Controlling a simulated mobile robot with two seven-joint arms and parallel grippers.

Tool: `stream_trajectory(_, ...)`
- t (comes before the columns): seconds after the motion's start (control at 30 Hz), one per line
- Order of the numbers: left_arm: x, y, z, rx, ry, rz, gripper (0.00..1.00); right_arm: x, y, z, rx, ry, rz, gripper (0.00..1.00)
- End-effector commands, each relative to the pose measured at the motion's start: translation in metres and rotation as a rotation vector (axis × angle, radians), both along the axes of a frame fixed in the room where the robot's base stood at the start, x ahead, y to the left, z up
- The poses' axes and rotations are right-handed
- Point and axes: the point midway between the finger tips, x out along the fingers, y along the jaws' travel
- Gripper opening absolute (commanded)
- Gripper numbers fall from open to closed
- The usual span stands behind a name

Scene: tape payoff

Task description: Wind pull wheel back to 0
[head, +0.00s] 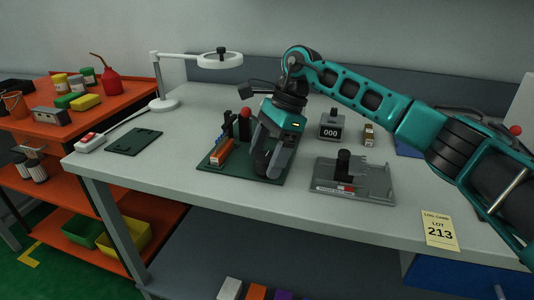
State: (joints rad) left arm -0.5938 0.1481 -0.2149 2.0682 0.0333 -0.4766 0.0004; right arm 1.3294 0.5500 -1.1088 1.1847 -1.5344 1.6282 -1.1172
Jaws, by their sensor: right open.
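My right gripper (268,168) comes in from the right and points down over the right part of a dark green base plate (218,165). It is open; I see nothing between its fingers. On the plate stand black uprights, a red ball knob (244,113) and an orange-and-white block (221,152). No pull wheel can be made out; the gripper covers part of the plate. My left gripper is not in view.
A grey fixture (352,181) with a black post stands right of the gripper. A lot card (440,230) marked 213 is at the front edge. Bare table (185,123) lies between mat and plate.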

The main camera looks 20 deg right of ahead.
Motion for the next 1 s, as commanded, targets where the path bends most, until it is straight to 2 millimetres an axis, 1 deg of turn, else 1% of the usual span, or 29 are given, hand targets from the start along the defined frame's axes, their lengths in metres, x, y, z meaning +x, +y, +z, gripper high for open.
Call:
stream_trajectory(0.2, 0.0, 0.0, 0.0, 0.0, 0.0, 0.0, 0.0, 0.0, -0.001, 0.001, 0.001, 0.001, -0.001, 0.79)
stream_trajectory(0.27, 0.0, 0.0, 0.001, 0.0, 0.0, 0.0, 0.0, 0.001, -0.002, 0.005, 0.001, 0.0, -0.001, 0.79)
stream_trajectory(0.33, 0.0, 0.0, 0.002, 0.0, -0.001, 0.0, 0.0, 0.001, -0.005, 0.013, 0.001, 0.0, -0.002, 0.79)
stream_trajectory(0.47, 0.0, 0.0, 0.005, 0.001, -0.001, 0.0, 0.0, 0.003, -0.015, 0.037, 0.0, -0.003, -0.004, 0.79)
stream_trajectory(0.7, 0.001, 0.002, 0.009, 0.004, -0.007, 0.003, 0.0, 0.006, -0.035, 0.086, 0.0, -0.002, -0.003, 0.79)
stream_trajectory(0.8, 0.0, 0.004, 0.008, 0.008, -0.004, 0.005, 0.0, 0.006, -0.041, 0.102, 0.001, -0.001, -0.002, 0.79)
stream_trajectory(0.9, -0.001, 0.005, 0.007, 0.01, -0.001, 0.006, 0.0, 0.007, -0.045, 0.113, 0.001, -0.002, -0.001, 0.79)
stream_trajectory(1.0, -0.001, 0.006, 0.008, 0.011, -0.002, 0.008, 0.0, 0.007, -0.048, 0.118, 0.001, 0.001, -0.001, 0.79)
